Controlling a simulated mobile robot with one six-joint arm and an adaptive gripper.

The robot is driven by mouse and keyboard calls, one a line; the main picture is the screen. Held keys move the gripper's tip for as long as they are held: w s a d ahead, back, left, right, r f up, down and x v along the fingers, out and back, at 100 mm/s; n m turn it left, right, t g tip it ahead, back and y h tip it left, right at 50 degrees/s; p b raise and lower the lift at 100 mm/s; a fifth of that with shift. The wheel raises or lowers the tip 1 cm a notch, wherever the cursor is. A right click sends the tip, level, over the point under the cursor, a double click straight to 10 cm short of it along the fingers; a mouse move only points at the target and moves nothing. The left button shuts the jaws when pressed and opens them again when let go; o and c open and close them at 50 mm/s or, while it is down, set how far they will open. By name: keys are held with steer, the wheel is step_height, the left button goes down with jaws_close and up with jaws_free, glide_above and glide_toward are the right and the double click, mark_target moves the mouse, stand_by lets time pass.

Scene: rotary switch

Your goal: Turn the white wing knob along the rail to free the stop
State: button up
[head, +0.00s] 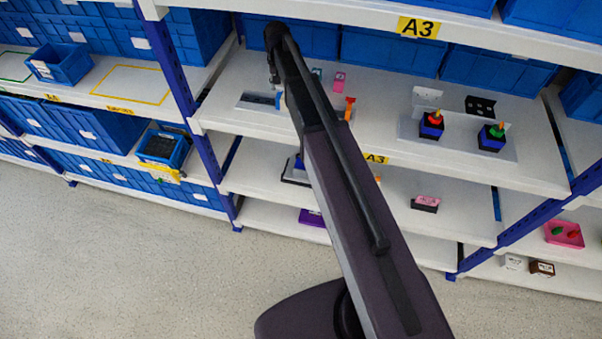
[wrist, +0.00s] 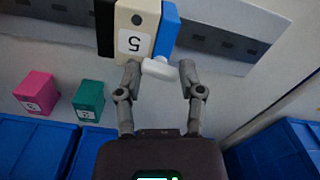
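In the wrist view, a white wing knob (wrist: 160,68) sticks out below a cream block labelled 5 (wrist: 136,35). The block has a black left side and a blue right side (wrist: 168,30), and it sits at the grey slotted rail (wrist: 228,36). My gripper (wrist: 159,70) is open, with one finger on each side of the knob. The left fingertip is close to the knob; I cannot tell whether it touches. In the head view, the rail (head: 257,103) lies on the A3 shelf, and my arm hides much of the area around it.
A pink block (wrist: 37,92) and a teal block (wrist: 89,100) stand at the left in the wrist view, near blue bins (wrist: 30,146). In the head view, a panel with red (head: 432,123) and green (head: 492,136) knobs stands to the right. Shelf surface between is mostly clear.

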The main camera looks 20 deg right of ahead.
mark_target(280, 86)
steer(key=m, duration=0.3)
step_height(280, 86, up, 8)
steer(key=p, duration=0.8)
steer(key=s+f+n+b, duration=0.3)
steer(key=s+f+b, duration=0.1)
steer(key=s, duration=0.7)
steer(key=s+f+n+b, duration=0.2)
steer(key=s+f+b, duration=0.2)
steer(key=s, duration=0.7)
steer(key=s+f+b, duration=0.3)
steer(key=f+b, duration=1.4)
steer(key=shift+f+n, duration=0.15)
steer(key=shift+n, duration=0.15)
steer(key=shift+s, duration=0.1)
